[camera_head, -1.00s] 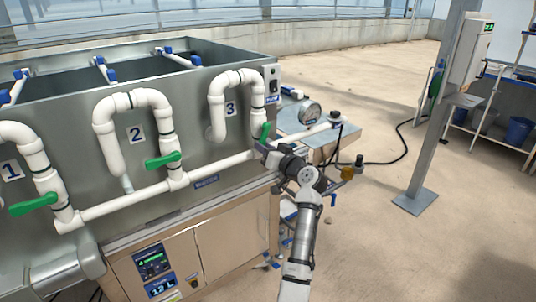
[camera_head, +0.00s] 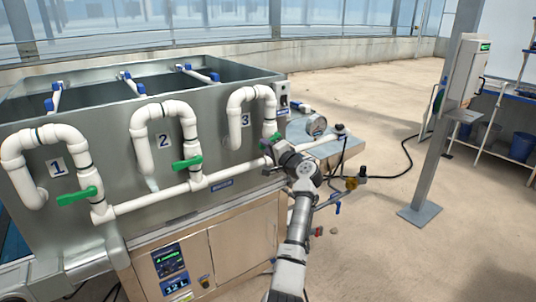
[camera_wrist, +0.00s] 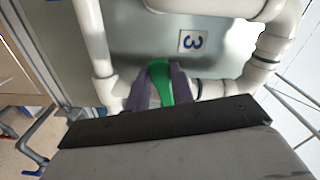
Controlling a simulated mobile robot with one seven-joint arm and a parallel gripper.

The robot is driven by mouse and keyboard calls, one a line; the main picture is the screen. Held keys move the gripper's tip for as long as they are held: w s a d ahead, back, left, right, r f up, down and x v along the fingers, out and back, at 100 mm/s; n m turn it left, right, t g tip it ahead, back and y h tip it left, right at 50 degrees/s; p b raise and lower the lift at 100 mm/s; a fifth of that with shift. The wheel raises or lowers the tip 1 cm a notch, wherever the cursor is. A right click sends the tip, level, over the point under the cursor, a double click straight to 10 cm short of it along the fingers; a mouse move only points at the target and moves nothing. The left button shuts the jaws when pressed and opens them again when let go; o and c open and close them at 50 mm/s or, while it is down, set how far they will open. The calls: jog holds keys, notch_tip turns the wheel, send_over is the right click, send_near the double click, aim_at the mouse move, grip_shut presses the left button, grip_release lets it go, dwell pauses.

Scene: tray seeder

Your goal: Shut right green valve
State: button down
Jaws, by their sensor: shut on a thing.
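The right green valve (camera_wrist: 180,88) is on the white pipe below the number 3 label (camera_wrist: 192,42). In the wrist view its green handle stands between the two fingers of my gripper (camera_wrist: 166,88), which is shut on it. In the head view only a bit of this green handle (camera_head: 276,137) shows beside my gripper (camera_head: 270,146); the gripper covers the rest.
The green valve under number 2 (camera_head: 187,163) and the one under number 1 (camera_head: 77,196) lie roughly level. The steel tank (camera_head: 110,145) is close on the left. A post (camera_head: 445,120) is at right, with open floor between.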

jog(key=shift+s+a+r+m+p, duration=0.1)
jog(key=shift+r+m+p, duration=0.75)
jog(key=shift+m, duration=0.55)
jog(key=c, duration=1.2)
grip_release()
jog(key=b+v, duration=0.4)
jog(key=v, duration=1)
jog(key=shift+a+r, duration=0.1)
